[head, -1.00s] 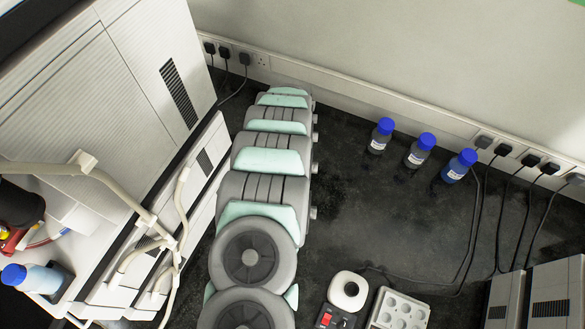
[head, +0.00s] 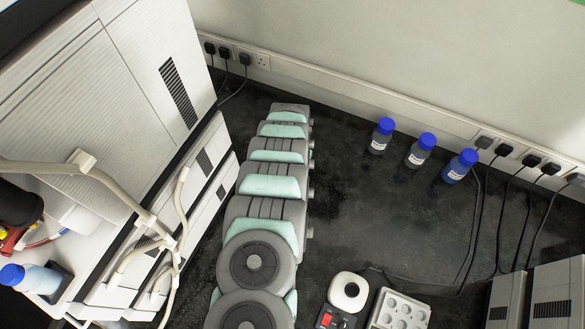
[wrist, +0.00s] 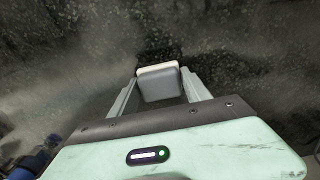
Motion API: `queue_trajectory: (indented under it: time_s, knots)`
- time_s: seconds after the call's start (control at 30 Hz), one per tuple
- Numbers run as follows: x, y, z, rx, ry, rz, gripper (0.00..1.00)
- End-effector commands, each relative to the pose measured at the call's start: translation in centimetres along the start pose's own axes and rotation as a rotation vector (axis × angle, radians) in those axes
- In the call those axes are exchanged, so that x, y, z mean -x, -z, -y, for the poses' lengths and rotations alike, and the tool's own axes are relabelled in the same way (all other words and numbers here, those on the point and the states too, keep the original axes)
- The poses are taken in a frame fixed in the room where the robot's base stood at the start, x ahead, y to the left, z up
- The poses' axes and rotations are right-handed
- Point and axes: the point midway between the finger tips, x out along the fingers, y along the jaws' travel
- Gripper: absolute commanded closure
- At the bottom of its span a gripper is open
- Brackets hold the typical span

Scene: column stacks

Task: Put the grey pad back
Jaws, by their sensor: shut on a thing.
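The grey pad (wrist: 160,85), a small rounded block with a pale rim along its far edge, shows in the wrist view between the two fingers. My gripper (wrist: 160,77) is shut on it, one finger on each side. The pad is over the dark speckled bench top, and its height above it is hard to tell. In the head view my arm covers the middle left of the bench, and neither the gripper nor the pad can be made out there.
Three blue-capped bottles (head: 417,152) stand near the back wall. A mixer with a white round top (head: 348,291) and a white tray with round wells (head: 399,311) are at the bottom. White instruments (head: 130,90) stand at left. The bench (head: 390,220) is clear in the middle.

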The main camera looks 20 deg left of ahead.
Motion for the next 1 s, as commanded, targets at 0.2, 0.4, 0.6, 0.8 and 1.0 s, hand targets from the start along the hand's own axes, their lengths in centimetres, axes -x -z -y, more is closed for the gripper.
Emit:
queue_trajectory:
  time_s: [0.2,0.4,0.6,0.8,1.0]
  knots:
    - [-0.1,0.0,0.0,0.000,0.000,0.000,0.29]
    - [-0.1,0.0,0.0,0.000,0.000,0.001,0.23]
    - [0.4,-0.1,0.0,0.000,-0.001,0.002,0.23]
    - [2.1,0.2,0.0,-0.001,0.000,-0.001,0.23]
    - [4.9,0.2,0.1,-0.001,0.001,-0.002,0.23]
